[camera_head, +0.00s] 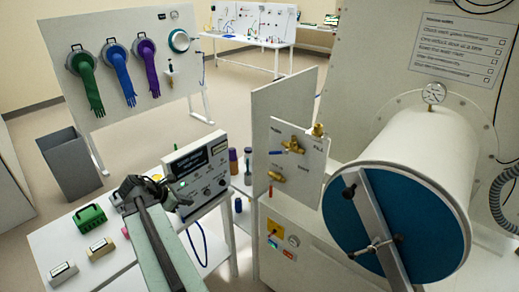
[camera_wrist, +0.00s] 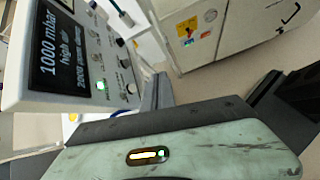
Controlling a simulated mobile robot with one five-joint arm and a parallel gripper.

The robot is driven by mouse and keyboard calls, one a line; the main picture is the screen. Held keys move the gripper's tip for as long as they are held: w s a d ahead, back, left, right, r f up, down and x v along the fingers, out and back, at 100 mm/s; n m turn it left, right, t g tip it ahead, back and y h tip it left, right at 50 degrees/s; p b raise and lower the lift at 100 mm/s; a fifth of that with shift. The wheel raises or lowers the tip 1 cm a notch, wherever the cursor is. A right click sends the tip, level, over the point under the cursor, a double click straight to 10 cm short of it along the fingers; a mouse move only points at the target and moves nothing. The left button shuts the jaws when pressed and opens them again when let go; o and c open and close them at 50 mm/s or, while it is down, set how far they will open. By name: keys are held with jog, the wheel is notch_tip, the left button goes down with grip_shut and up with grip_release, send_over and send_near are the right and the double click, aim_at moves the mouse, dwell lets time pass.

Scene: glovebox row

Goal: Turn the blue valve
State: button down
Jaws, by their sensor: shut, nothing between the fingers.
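The blue valve is a brass valve (camera_head: 294,143) with a blue lever (camera_head: 279,152), on a white panel (camera_head: 300,165) right of the middle in the head view. The lever lies roughly level, pointing left. My gripper (camera_head: 152,188) is shut and empty, in front of the display box, to the left of and well apart from the valve. The valve does not show clearly in the wrist view.
A display box (camera_head: 196,170) on the white table stands between my gripper and the valve panel; it also shows in the wrist view (camera_wrist: 80,60). A second brass valve (camera_head: 277,177) with a red handle sits below. A large white cylinder (camera_head: 425,150) with a blue door stands right.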

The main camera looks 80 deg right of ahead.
aim_at(273, 152)
jog(key=s+d+r+n+g+p, duration=0.1)
jog(key=s+d+r+n+g, duration=0.2)
jog(key=s, duration=0.5)
jog(key=s+d+r+n+h, duration=0.1)
jog(key=s+d+r, duration=0.35)
jog(key=s, duration=0.25)
jog(key=s+d+r+n+g+p, duration=0.1)
jog(key=s+d+r+n+g, duration=0.15)
jog(key=s+d, duration=0.4)
jog(key=s+a+f+b+x, duration=0.1)
jog(key=b+x, duration=0.4)
jog(key=x, duration=0.4)
jog(key=shift+m+t, duration=0.25)
jog(key=shift+m, duration=0.2)
jog(key=r+p, duration=0.1)
jog(key=d+r+p, duration=0.1)
jog(key=w+d+r+p, duration=0.1)
jog(key=r+p, duration=0.1)
jog(key=shift+w+r+m+t+p, duration=0.1)
jog(key=shift+r+m+t+p, duration=0.15)
jog(key=shift+p, duration=0.3)
jog(key=shift+w+d+r+m+t+h+p, duration=0.15)
jog(key=shift+r+m+t+h+p, duration=0.2)
jog(key=shift+r+m+t+p, duration=0.3)
jog(key=shift+w+d+r+m+t+h+p, duration=0.15)
jog(key=shift+r+m+t+h+p, duration=0.2)
jog(key=shift+p, duration=0.4)
jog(key=shift+w+r, duration=0.1)
jog(key=shift+r, duration=0.1)
jog(key=shift+p, duration=0.3)
